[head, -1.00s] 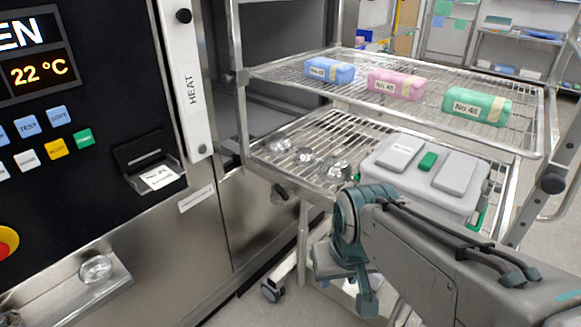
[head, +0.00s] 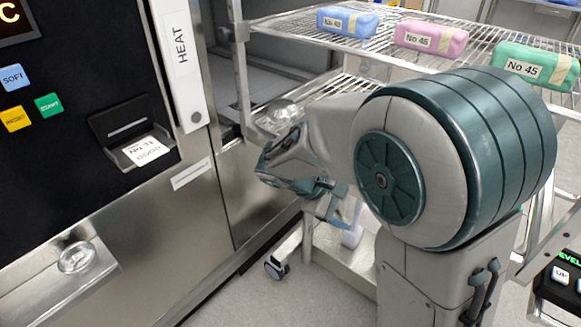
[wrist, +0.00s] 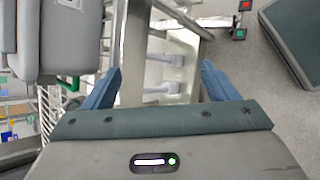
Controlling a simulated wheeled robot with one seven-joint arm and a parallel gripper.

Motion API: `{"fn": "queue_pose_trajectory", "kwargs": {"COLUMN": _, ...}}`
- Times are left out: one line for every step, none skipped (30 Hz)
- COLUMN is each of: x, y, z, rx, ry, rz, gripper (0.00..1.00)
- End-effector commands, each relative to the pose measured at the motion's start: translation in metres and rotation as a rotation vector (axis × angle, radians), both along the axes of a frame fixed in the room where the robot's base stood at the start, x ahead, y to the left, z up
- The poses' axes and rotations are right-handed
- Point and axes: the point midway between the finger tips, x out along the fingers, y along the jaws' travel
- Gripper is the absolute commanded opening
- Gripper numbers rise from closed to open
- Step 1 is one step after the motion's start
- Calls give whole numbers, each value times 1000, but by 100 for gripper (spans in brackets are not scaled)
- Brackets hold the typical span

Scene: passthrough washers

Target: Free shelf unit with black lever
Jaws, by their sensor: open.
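The wire shelf unit (head: 290,22) stands against the washer front, on castors (head: 277,267). Its upper shelf carries blue (head: 346,22), pink (head: 430,37) and green (head: 535,66) wrapped packs. My gripper (head: 333,205) is in front of the unit, below its lower shelf, pointing down and right. In the wrist view it is open (wrist: 158,82), with nothing between the fingers; a metal post (wrist: 133,50) of the unit shows beyond them. The black lever is not visible now; my arm and hand cover the area where it showed earlier.
The washer's black panel (head: 80,90) and steel front (head: 150,235) are at the left, with a HEAT-marked strip (head: 180,50). A grey case (wrist: 58,40) is at the wrist view's left. A red-and-green button post (wrist: 241,20) stands on the floor.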

Motion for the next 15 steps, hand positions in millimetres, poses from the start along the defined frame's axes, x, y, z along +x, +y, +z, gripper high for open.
{"fn": "queue_pose_trajectory", "kwargs": {"x": 15, "y": 19, "z": -15, "rx": -93, "ry": 7, "rz": 84, "gripper": 80}}
{"fn": "queue_pose_trajectory", "kwargs": {"x": 24, "y": 29, "z": -19, "rx": -146, "ry": 4, "rz": 131, "gripper": 80}}
{"fn": "queue_pose_trajectory", "kwargs": {"x": 34, "y": 45, "z": -24, "rx": -218, "ry": -2, "rz": 195, "gripper": 80}}
{"fn": "queue_pose_trajectory", "kwargs": {"x": 42, "y": 57, "z": -28, "rx": -270, "ry": -9, "rz": 242, "gripper": 80}}
{"fn": "queue_pose_trajectory", "kwargs": {"x": 49, "y": 70, "z": -31, "rx": -323, "ry": -18, "rz": 290, "gripper": 80}}
{"fn": "queue_pose_trajectory", "kwargs": {"x": 58, "y": 87, "z": -35, "rx": -390, "ry": -33, "rz": 348, "gripper": 80}}
{"fn": "queue_pose_trajectory", "kwargs": {"x": 63, "y": 101, "z": -38, "rx": -437, "ry": -47, "rz": 393, "gripper": 80}}
{"fn": "queue_pose_trajectory", "kwargs": {"x": 68, "y": 115, "z": -41, "rx": -483, "ry": -59, "rz": 434, "gripper": 80}}
{"fn": "queue_pose_trajectory", "kwargs": {"x": 73, "y": 132, "z": -45, "rx": -539, "ry": -79, "rz": 484, "gripper": 80}}
{"fn": "queue_pose_trajectory", "kwargs": {"x": 76, "y": 145, "z": -48, "rx": -577, "ry": -93, "rz": 521, "gripper": 80}}
{"fn": "queue_pose_trajectory", "kwargs": {"x": 78, "y": 157, "z": -50, "rx": -613, "ry": -108, "rz": 553, "gripper": 80}}
{"fn": "queue_pose_trajectory", "kwargs": {"x": 80, "y": 172, "z": -53, "rx": -654, "ry": -126, "rz": 592, "gripper": 80}}
{"fn": "queue_pose_trajectory", "kwargs": {"x": 81, "y": 181, "z": -55, "rx": -681, "ry": -138, "rz": 616, "gripper": 80}}
{"fn": "queue_pose_trajectory", "kwargs": {"x": 82, "y": 190, "z": -56, "rx": -704, "ry": -151, "rz": 637, "gripper": 80}}
{"fn": "queue_pose_trajectory", "kwargs": {"x": 83, "y": 199, "z": -57, "rx": -730, "ry": -164, "rz": 662, "gripper": 80}}
